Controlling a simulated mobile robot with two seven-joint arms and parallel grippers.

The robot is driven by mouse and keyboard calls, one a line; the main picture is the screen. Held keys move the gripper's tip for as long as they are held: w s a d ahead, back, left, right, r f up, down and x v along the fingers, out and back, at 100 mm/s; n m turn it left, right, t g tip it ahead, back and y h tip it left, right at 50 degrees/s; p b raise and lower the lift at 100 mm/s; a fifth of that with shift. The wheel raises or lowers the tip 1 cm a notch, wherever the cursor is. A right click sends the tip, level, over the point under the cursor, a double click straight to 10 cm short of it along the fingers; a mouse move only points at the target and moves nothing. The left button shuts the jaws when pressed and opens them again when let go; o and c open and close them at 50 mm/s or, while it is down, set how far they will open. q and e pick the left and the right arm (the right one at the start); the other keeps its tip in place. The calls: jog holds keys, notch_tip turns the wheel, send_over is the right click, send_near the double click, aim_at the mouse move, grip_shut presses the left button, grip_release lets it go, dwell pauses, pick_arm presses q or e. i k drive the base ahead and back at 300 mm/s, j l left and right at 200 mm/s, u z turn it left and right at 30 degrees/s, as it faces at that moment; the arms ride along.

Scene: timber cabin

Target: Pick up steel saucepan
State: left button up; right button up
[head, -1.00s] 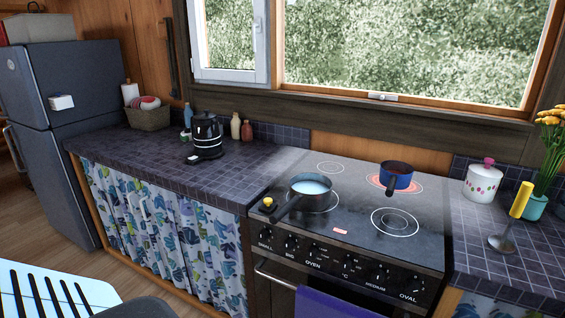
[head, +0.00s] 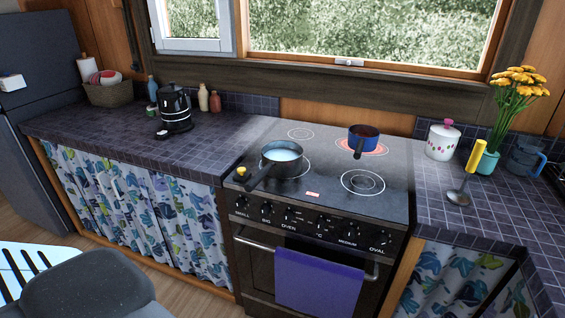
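A steel-grey saucepan (head: 283,158) with pale, milky contents stands on the front left ring of the stove (head: 328,190). Its dark handle (head: 259,177) points toward the front left, over the stove's front edge. A smaller blue pan (head: 364,144) stands on the glowing back right ring, with its handle toward the front. Neither of my grippers shows in the head view.
The tiled counter (head: 95,137) left of the stove holds a black kettle (head: 175,110), bottles and a basket (head: 115,93). The right counter holds a white pot (head: 442,140), a ladle (head: 458,196) with a yellow handle and flowers (head: 518,88).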

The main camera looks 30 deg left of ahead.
aim_at(281, 159)
jog(key=u, duration=1.1)
jog(key=i+l+u, duration=0.1)
jog(key=i+l, duration=1)
jog(key=i+j+z, duration=0.1)
jog(key=l, duration=0.25)
jog(key=j+u, duration=0.05)
